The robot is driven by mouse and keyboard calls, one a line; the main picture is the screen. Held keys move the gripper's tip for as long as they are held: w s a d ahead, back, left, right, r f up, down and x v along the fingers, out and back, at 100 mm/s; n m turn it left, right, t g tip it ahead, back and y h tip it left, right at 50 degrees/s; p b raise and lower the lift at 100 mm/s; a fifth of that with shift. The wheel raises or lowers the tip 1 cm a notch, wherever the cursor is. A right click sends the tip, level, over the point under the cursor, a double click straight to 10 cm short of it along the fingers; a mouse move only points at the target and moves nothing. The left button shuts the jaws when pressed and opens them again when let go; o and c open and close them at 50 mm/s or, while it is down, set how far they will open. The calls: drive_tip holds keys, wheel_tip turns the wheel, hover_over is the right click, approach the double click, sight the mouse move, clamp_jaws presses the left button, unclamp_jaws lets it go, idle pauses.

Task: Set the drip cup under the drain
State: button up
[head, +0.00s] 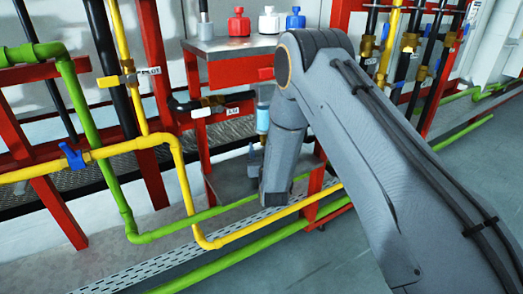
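I cannot pick out the drip cup for certain in the head view. A filter unit with a pale blue bowl (262,120) hangs on the red frame, just left of my forearm and partly covered by it. A small grey piece (253,163) shows below it; I cannot tell whether it is the drain, the cup or part of my gripper. My arm reaches in from the right and bends down in front of the frame. My gripper's fingers are hidden behind the arm, so what they hold does not show.
Red, white and blue small containers (238,22) stand on a grey tabletop (215,46). A low grey shelf (228,186) sits below the filter. Yellow pipes (184,180) and green pipes (95,130) cross the left and front. Floor at the lower right is clear.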

drive_tip(key=shift+f, duration=0.1)
drive_tip(key=o, duration=1)
drive_tip(key=shift+o, duration=0.2)
